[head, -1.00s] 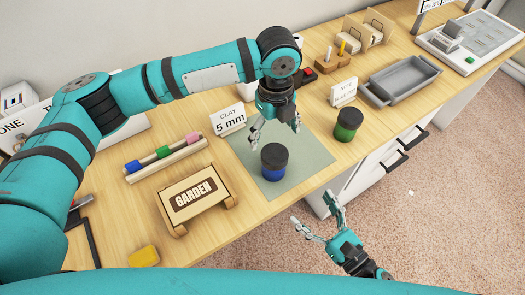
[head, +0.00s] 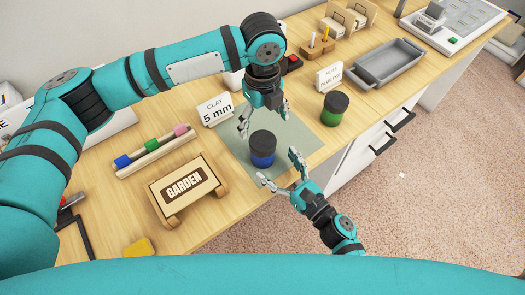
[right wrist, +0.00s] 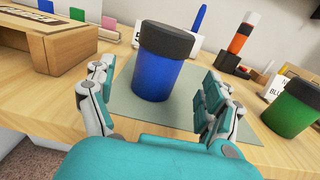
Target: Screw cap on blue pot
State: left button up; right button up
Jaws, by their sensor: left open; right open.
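The blue pot (head: 262,157) stands upright on the grey-green mat (head: 307,139), with a dark cap (head: 263,142) sitting on its top. In the right wrist view the blue pot (right wrist: 156,77) and its dark cap (right wrist: 166,40) are large and central. I cannot tell how tightly the cap is seated. My left gripper (head: 265,117) is open above and just behind the pot, fingers pointing down. My right gripper (head: 281,171) is open at the mat's front edge. Its fingers (right wrist: 158,104) point at the pot from either side, with the pot just beyond their tips.
A green pot (head: 335,108) with a dark cap stands right of the mat. A GARDEN sign (head: 185,189), a rack with coloured blocks (head: 152,152) and a "CLAY 5 mm" card (head: 215,110) are to the left. A grey tray (head: 389,63) lies at the back right.

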aim_at(269, 157)
jog(key=x, duration=0.7)
jog(key=shift+c, duration=0.2)
